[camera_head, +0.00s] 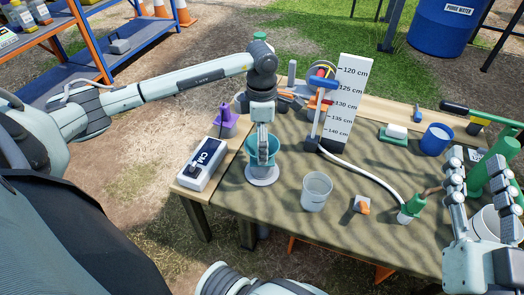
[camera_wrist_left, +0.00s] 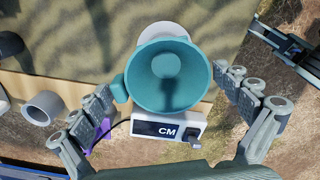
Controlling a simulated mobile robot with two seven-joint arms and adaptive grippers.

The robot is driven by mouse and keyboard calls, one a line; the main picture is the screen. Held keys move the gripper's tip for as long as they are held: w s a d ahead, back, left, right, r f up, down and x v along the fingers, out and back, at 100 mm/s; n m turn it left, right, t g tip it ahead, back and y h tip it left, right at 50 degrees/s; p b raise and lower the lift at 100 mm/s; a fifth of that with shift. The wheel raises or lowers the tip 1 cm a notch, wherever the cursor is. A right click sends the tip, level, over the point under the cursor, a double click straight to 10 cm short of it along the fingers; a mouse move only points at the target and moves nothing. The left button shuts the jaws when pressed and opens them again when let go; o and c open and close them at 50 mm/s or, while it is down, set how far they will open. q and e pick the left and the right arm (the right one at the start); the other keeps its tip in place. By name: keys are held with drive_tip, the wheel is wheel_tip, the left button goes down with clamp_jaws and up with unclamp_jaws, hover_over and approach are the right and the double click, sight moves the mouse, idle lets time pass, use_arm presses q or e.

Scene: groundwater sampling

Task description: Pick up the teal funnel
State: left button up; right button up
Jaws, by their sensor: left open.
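The teal funnel (camera_head: 250,151) sits wide mouth up on a white round base (camera_head: 262,178) near the table's left edge. In the left wrist view the funnel (camera_wrist_left: 166,68) fills the middle, with a small tab on its left rim. My left gripper (camera_head: 262,157) is over it and hides part of it in the head view. Its fingers (camera_wrist_left: 168,88) are spread on either side of the funnel's mouth, apart from its right side. The left finger is close to the tab; I cannot tell if they touch. My right gripper (camera_head: 478,178) is open at the table's right side.
A white CM meter (camera_head: 201,164) and a purple object (camera_head: 224,122) stand left of the funnel. A clear beaker (camera_head: 316,191), an orange-tipped item (camera_head: 362,205) and a reel behind a marked ruler (camera_head: 347,100) stand to its right. A blue cup (camera_head: 436,140) is farther right.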

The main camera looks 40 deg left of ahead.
use_arm(q)
drive_tip(key=shift+f, duration=0.4)
use_arm(e)
drive_tip(key=shift+r, duration=0.2)
use_arm(q)
drive_tip(key=shift+c, duration=0.2)
drive_tip(key=c, duration=0.8)
drive_tip(key=shift+r, duration=0.15)
drive_tip(key=shift+c, duration=0.2)
drive_tip(key=shift+r, duration=0.3)
wheel_tip(320, 180, up, 4)
drive_tip(key=shift+f+p, duration=0.2)
drive_tip(key=shift+p, duration=0.1)
drive_tip(key=s+a+r, duration=0.3)
drive_tip(key=s+r, duration=0.3)
drive_tip(key=s, duration=0.5)
drive_tip(key=shift+a+r, duration=0.15)
drive_tip(key=shift+r, duration=0.15)
use_arm(e)
drive_tip(key=shift+w+d+f+g+h, duration=0.15)
drive_tip(key=shift+d+f+g+h, duration=0.15)
drive_tip(key=shift+f, duration=0.5)
drive_tip(key=shift+w+d+f+g+h, duration=0.2)
drive_tip(key=shift+f+g, duration=0.25)
drive_tip(key=shift+f, duration=0.35)
drive_tip(key=shift+w+d+f+g+h, duration=0.1)
drive_tip(key=shift+d+f+g+h, duration=0.2)
drive_tip(key=shift+f, duration=0.5)
